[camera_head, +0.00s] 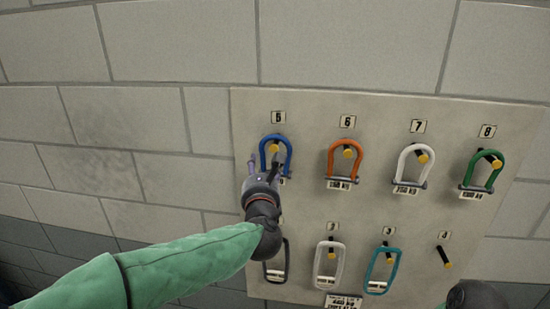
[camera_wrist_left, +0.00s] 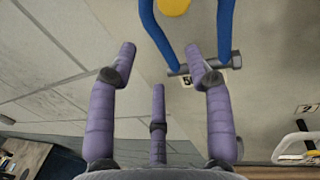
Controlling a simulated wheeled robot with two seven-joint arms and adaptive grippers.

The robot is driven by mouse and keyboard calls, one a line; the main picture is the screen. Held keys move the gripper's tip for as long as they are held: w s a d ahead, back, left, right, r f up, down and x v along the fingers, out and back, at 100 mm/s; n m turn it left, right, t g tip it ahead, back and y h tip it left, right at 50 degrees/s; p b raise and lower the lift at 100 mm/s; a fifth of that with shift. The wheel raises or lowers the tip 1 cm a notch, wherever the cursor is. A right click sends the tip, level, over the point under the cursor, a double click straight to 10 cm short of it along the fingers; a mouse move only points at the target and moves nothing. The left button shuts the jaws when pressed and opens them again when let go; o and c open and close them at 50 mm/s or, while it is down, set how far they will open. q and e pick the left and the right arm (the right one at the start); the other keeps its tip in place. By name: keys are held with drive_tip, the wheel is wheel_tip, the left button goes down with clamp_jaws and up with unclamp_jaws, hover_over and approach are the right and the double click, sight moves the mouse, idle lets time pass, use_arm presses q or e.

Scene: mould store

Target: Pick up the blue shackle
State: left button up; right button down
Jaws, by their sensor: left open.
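The blue shackle (camera_head: 288,148) hangs on a yellow-tipped peg under the number 5 on the pale wall board (camera_head: 305,120). Its lower part is partly hidden by my left gripper (camera_head: 264,163) in the head view. In the left wrist view, the blue shackle (camera_wrist_left: 225,28) shows its two legs and grey pin at the top. My left gripper (camera_wrist_left: 160,62) has its purple fingers spread and empty. Its right finger appears close to the pin; whether they touch cannot be told. My right gripper's fingers are not shown.
Orange (camera_head: 331,160), white (camera_head: 401,162) and green (camera_head: 497,172) shackles hang to the right in the same row. Below hang a dark link (camera_head: 286,262), a white link (camera_head: 318,262) and a teal link (camera_head: 369,270). One lower peg (camera_head: 443,256) is bare. The block wall at left is clear.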

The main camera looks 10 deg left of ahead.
sight(261, 159)
use_arm(q)
drive_tip(key=shift+w+a+p, duration=0.2)
drive_tip(key=shift+w+p, duration=0.15)
drive_tip(key=shift+w, duration=0.65)
drive_tip(key=shift+w+a+p, duration=0.2)
drive_tip(key=shift+w+p, duration=0.1)
drive_tip(key=shift+w, duration=0.75)
drive_tip(key=shift+w+a+p, duration=0.2)
drive_tip(key=shift+w+p, duration=0.15)
drive_tip(key=shift+w, duration=0.65)
drive_tip(key=shift+s, duration=0.15)
clamp_jaws()
